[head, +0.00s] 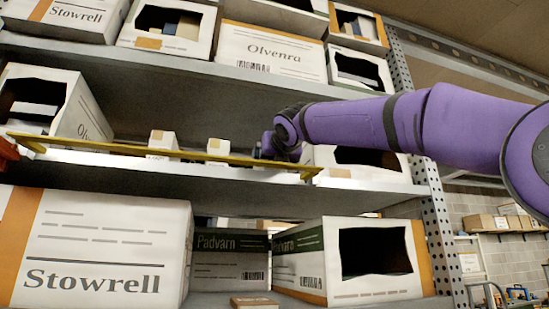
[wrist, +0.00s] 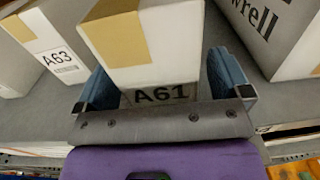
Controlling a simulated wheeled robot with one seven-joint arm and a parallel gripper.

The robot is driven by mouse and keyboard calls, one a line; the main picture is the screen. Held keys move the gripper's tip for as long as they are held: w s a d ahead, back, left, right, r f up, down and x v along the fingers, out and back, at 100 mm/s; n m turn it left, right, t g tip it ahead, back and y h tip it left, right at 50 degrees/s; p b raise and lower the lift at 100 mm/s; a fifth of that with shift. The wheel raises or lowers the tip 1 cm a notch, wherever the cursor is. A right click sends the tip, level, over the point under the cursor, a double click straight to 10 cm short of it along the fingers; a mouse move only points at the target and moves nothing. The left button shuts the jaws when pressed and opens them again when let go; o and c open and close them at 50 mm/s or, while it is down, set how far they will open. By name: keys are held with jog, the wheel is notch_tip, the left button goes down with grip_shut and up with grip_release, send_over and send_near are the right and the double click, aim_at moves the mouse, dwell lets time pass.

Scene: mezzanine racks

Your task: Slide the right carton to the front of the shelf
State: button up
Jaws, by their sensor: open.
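In the wrist view, a white carton labelled A61 (wrist: 155,60) with a tan tape strip stands between the two blue fingers of my open gripper (wrist: 160,85). Whether the fingers touch its sides I cannot tell. A second carton labelled A63 (wrist: 48,45) stands to its left. In the head view, two small white cartons, one at left (head: 163,140) and one nearer the middle (head: 218,149), sit on the middle shelf (head: 215,184). My gripper (head: 265,146) is right of both, and the carton between its fingers is mostly hidden there.
A yellow bar (head: 110,147) runs along the shelf front, before the cartons. A large open carton (head: 365,175) stands close on the right; lettering ending "wrell" shows on a box in the wrist view (wrist: 285,35). Another open carton (head: 75,105) stands at left. The shelf above limits headroom.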

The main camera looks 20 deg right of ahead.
jog(key=s, duration=1)
jog(key=shift+s, duration=0.4)
jog(key=shift+a, duration=0.1)
